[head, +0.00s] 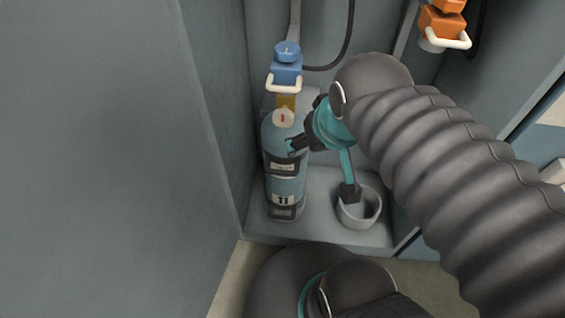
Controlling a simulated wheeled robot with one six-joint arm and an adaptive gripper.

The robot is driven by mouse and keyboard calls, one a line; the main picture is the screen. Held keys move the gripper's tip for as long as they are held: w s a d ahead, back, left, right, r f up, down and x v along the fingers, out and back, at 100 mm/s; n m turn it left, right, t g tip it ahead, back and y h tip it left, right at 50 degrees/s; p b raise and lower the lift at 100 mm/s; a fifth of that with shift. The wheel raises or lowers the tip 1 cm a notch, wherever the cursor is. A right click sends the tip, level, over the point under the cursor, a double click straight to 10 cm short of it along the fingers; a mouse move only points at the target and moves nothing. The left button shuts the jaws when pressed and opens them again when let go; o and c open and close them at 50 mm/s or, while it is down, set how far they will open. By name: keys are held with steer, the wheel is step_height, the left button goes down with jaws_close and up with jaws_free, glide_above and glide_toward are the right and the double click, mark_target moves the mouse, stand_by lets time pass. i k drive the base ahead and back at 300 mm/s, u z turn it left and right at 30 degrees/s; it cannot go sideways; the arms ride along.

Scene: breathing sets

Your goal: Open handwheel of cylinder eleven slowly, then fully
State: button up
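Cylinder eleven (286,182) is a blue-grey bottle standing upright in a grey bay, with "11" on its lower label. A round whitish disc with a red mark (284,118) sits at its top, below a brass-coloured neck (287,102). Above are a blue block (287,73) with a cream loop handle and a round blue knob (287,50). I cannot tell for certain which round part is the handwheel. My gripper (322,169) is open and empty, its teal-and-black fingers wide apart. One fingertip overlaps the cylinder's right side in view; contact is unclear. The other is lower right.
A grey round cup-like holder (359,208) stands right of the cylinder, under the lower finger. Grey panels (215,110) close in the left side. An orange block with a cream handle (442,25) hangs at upper right. A black hose (345,45) runs behind.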

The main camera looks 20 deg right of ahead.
mark_target(284, 118)
steer(key=k, duration=0.45)
steer(key=u, duration=0.75)
steer(key=k, duration=0.85)
steer(key=z, duration=1.4)
steer(key=i, duration=0.5)
steer(key=u, duration=0.05)
